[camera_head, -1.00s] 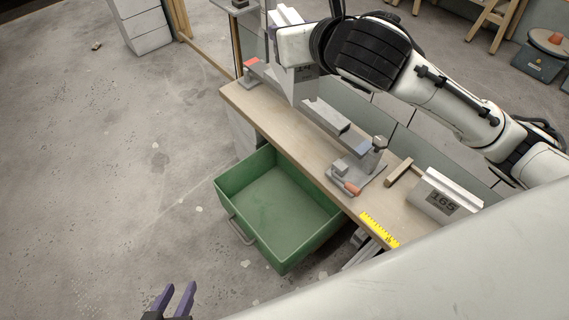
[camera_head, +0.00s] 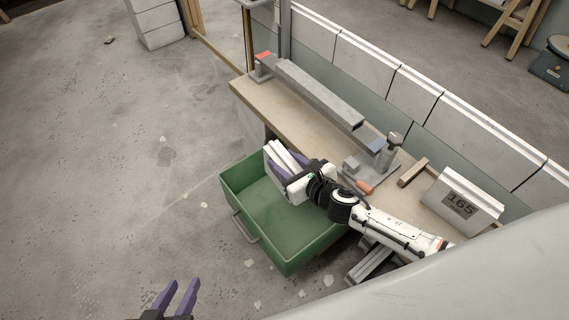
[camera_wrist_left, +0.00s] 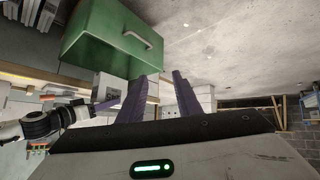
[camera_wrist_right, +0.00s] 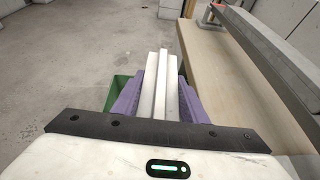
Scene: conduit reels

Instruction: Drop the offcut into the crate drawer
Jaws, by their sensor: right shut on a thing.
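The green crate drawer (camera_head: 237,182) stands pulled out below the front edge of the workbench, with its inside open to above. My right gripper (camera_head: 274,160) is over the drawer, near its bench-side edge. It is shut on the white offcut (camera_wrist_right: 160,85), a pale channel-shaped piece between the purple fingers in the right wrist view. The offcut also shows in the head view (camera_head: 283,156). My left gripper (camera_head: 178,296) is open and empty, low at the bottom of the head view and apart from the drawer. The drawer also shows in the left wrist view (camera_wrist_left: 105,40).
Open concrete floor lies left of the drawer.

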